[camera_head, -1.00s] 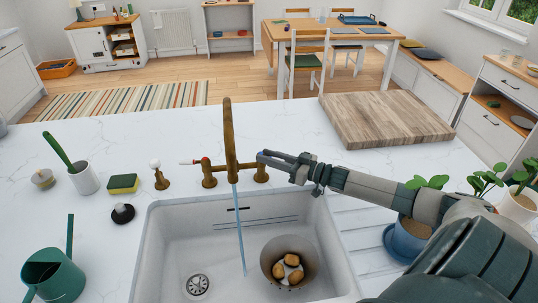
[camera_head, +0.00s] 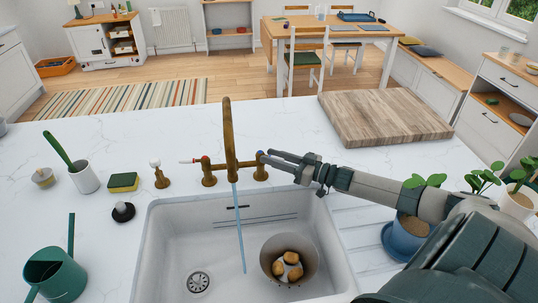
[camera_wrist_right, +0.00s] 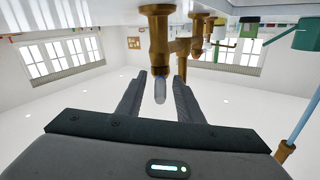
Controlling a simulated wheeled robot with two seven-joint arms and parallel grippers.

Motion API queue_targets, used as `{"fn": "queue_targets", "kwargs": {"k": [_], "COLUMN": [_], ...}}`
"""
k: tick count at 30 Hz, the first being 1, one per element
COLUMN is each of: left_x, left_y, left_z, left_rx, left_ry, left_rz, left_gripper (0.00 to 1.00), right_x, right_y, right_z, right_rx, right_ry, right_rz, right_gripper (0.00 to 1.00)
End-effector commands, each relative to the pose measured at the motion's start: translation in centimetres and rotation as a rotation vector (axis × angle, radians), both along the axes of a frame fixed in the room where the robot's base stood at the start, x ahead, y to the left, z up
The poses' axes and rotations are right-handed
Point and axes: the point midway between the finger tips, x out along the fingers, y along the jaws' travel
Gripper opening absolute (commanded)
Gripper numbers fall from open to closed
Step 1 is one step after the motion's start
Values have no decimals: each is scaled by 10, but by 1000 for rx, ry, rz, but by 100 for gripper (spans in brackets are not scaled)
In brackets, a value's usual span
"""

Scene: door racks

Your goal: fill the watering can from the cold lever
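The teal watering can (camera_head: 55,278) stands on the counter left of the sink. The brass tap (camera_head: 229,140) runs a thin stream of water (camera_head: 240,235) into the sink. Its hot side (camera_head: 207,168) has a red mark and a lever pointing left. The cold lever (camera_wrist_right: 160,90) shows in the right wrist view, its pale tip between the fingers of my right gripper (camera_wrist_right: 158,100). The fingers are apart, with gaps beside the lever. In the head view my right gripper (camera_head: 268,158) is at the tap's right valve and hides most of the lever. My left gripper is not in view.
The sink (camera_head: 180,240) holds a strainer (camera_head: 308,262) with several potatoes, right of the stream. A sponge (camera_head: 123,182), a brush pot (camera_head: 85,178) and a black stopper (camera_head: 123,212) stand left. A wooden board (camera_head: 385,118) lies behind my right arm; potted plants (camera_head: 408,235) stand at the right.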

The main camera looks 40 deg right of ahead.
Motion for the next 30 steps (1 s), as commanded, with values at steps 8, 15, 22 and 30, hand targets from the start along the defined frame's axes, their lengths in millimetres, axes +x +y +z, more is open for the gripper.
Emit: {"fn": "queue_targets", "kwargs": {"k": [8,15,22,30], "left_x": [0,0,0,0], "left_y": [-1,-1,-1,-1], "left_z": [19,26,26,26], "left_rx": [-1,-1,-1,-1], "left_ry": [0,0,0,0], "left_rz": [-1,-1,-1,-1], "left_gripper": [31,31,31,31], "right_x": [-32,-48,-51,-50], "right_y": [-15,-23,-24,-24], "right_z": [2,1,0,0], "right_rx": [-1,1,1,0], "right_ry": [3,0,-1,-1], "right_rz": [0,0,1,1], "right_gripper": [33,33,33,33]}}
